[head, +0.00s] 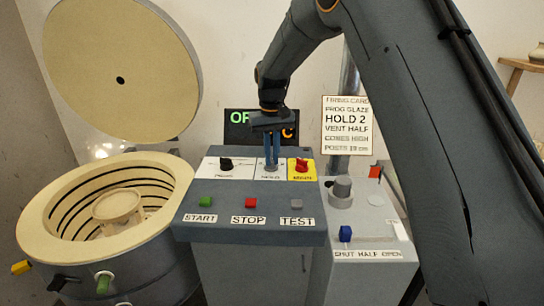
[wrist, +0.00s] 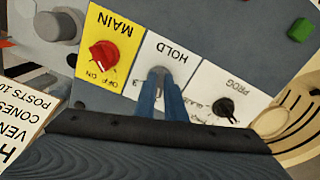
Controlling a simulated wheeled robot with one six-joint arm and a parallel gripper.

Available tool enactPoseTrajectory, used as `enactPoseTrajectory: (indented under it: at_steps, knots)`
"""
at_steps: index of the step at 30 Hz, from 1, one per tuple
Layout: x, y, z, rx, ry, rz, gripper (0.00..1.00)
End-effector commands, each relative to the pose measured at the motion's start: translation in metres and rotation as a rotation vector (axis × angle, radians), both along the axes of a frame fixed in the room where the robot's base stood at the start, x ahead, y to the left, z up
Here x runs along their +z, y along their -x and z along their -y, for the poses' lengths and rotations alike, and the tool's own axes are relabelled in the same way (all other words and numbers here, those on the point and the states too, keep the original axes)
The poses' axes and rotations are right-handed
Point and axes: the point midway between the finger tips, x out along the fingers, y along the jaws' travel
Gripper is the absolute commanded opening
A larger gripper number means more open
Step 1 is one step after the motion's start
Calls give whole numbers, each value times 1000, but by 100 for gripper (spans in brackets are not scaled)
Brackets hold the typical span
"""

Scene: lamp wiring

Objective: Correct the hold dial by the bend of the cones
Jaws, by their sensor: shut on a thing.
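My gripper (head: 271,166) reaches down onto the HOLD panel, the white middle panel of the control box. Its blue fingers (wrist: 160,88) are shut on the hold dial, which they almost wholly hide; its pointer and setting cannot be read. The white HOLD panel (wrist: 166,50) shows in the wrist view. The open kiln (head: 60,236) stands at the left, with a round pale piece (head: 117,206) inside; I cannot make out any cones. A firing card (head: 347,126) on the wall reads HOLD 2 and CONES HIGH.
The black PROG dial (head: 226,164) and the red MAIN switch (head: 301,165) sit close on either side. START, STOP and TEST buttons (head: 251,203) line the front. A blue knob (head: 345,233) is at right. My gripper partly covers the display (head: 240,118).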

Motion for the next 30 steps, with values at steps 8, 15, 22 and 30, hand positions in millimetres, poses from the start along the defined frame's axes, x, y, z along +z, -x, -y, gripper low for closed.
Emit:
enactPoseTrajectory:
  at_steps: [8, 15, 22, 30]
  knots:
    - [1, -1, 0, 1, -1, 3, 29]
    - [3, -1, 0, 1, -1, 3, 29]
    - [32, -2, -1, 1, -2, 6, 29]
    - [70, -1, -1, 1, -1, 4, 29]
